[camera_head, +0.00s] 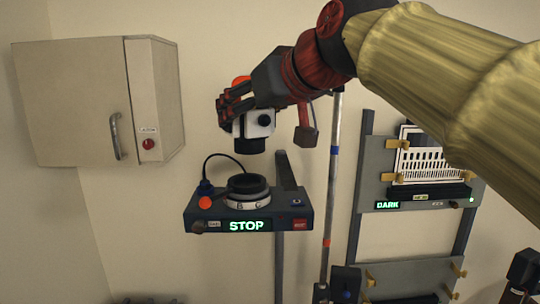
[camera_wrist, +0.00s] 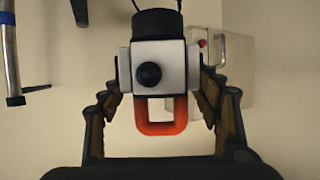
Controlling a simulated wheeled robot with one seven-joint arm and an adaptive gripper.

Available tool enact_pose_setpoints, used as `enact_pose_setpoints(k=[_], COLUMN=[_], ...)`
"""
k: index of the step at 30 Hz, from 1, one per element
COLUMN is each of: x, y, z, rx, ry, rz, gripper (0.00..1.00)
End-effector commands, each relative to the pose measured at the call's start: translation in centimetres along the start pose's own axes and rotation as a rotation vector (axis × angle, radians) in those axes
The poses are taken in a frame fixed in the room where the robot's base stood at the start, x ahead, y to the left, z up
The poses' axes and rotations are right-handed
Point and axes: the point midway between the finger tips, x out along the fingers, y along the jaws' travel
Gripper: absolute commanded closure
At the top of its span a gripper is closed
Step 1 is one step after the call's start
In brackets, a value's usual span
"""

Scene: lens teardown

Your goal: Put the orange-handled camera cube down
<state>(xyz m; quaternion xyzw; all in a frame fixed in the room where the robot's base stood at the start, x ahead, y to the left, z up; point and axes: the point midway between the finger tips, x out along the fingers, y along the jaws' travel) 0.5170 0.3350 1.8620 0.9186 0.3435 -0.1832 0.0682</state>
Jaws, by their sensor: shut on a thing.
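The orange-handled camera cube (camera_head: 258,124) is white with black round fittings. My gripper (camera_head: 236,106) is shut on it and holds it in the air above a wall-mounted dark unit (camera_head: 262,222) with a black ring mount and a lit STOP sign. The cube's black lower barrel is apart from the ring, a little above it. In the wrist view the cube (camera_wrist: 158,66) sits between both fingers, with its orange handle (camera_wrist: 161,115) toward my palm. In the head view the handle is mostly hidden by my gripper.
A beige cabinet (camera_head: 72,100) with a red button hangs at the left. A vertical pole (camera_head: 331,190) stands right of the unit. Further right, a grey rack panel (camera_head: 378,165) carries a white slotted plate and a DARK sign. The wall between cabinet and unit is clear.

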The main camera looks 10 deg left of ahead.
Motion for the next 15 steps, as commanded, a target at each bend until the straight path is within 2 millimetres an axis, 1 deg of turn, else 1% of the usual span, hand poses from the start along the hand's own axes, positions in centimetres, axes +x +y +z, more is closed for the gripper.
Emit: enact_pose_setpoints(k=[3, 6, 9, 12, 15], x=[2.6, 4.7, 6.3, 7.5, 8.2], y=[0.9, 1.6, 2.0, 2.2, 2.4], z=[-0.1, 0.3, 1.4, 2.0, 2.4], rx=[0.001, 0.000, 0.000, 0.001, -0.001], ry=[0.000, 0.000, 0.001, 0.003, 0.004], rz=[0.000, 0.001, 0.001, 0.000, 0.001], gripper=[0.83, 0.83, 0.83, 0.83, 0.83])
